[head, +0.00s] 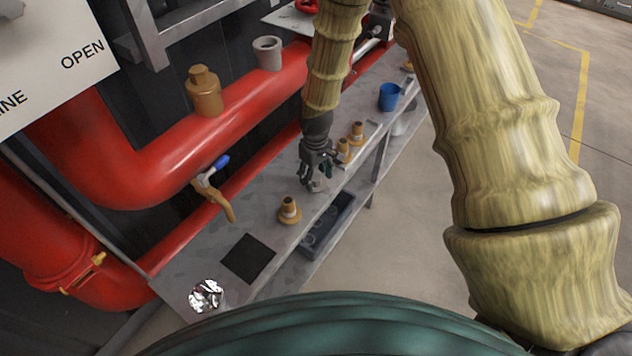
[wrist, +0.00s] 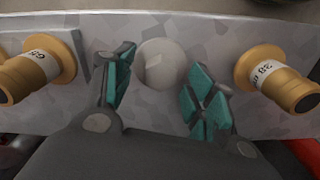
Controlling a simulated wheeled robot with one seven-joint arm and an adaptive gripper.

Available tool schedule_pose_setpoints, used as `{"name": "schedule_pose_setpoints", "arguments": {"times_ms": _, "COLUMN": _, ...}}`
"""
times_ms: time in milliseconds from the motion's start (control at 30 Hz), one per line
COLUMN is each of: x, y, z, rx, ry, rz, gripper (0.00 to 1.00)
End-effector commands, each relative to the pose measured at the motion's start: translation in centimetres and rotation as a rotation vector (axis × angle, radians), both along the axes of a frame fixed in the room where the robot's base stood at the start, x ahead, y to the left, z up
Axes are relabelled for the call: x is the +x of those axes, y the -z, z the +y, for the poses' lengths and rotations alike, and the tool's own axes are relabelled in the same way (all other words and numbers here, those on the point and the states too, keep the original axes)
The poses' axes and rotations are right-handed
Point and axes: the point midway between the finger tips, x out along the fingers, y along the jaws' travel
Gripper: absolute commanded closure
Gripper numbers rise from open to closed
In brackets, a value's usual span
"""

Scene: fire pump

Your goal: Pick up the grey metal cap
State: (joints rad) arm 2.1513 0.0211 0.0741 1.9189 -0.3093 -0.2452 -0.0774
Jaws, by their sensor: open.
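The grey metal cap (wrist: 161,62) is a round, pale grey piece on the metal shelf. In the wrist view it lies between and slightly beyond my two open fingertips, with a gap on each side. My gripper (wrist: 158,88) has teal pads and holds nothing. In the head view my gripper (head: 318,176) points down low over the shelf, and the cap (head: 316,186) shows only partly beneath the fingers.
Brass fittings stand on both sides of the cap: one nearer (head: 289,211), two farther (head: 343,151). A black square (head: 248,259) and a shiny crumpled silver object (head: 206,296) lie at the shelf's near end. Red pipes (head: 220,122) run along the left. A blue cup (head: 389,97) stands farther back.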

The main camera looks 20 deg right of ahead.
Motion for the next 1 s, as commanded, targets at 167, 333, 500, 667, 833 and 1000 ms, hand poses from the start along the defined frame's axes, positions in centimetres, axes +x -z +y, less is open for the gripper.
{"name": "schedule_pose_setpoints", "arguments": {"times_ms": 167, "x": -0.06, "y": 1.04, "z": 0.01, "rx": 0.0, "ry": 0.0, "rz": 0.001, "gripper": 0.44}}
{"name": "schedule_pose_setpoints", "arguments": {"times_ms": 333, "x": -0.05, "y": 1.15, "z": 0.01, "rx": 0.0, "ry": 0.0, "rz": 0.0, "gripper": 0.44}}
{"name": "schedule_pose_setpoints", "arguments": {"times_ms": 500, "x": -0.05, "y": 1.13, "z": 0.01, "rx": 0.0, "ry": 0.0, "rz": 0.0, "gripper": 0.61}}
{"name": "schedule_pose_setpoints", "arguments": {"times_ms": 667, "x": -0.04, "y": 1.12, "z": 0.02, "rx": 0.0, "ry": 0.001, "rz": 0.0, "gripper": 0.9}}
{"name": "schedule_pose_setpoints", "arguments": {"times_ms": 833, "x": -0.03, "y": 1.1, "z": 0.01, "rx": 0.0, "ry": 0.001, "rz": 0.0, "gripper": 0.96}}
{"name": "schedule_pose_setpoints", "arguments": {"times_ms": 1000, "x": -0.02, "y": 1.01, "z": 0.01, "rx": 0.0, "ry": 0.001, "rz": -0.001, "gripper": 0.96}}
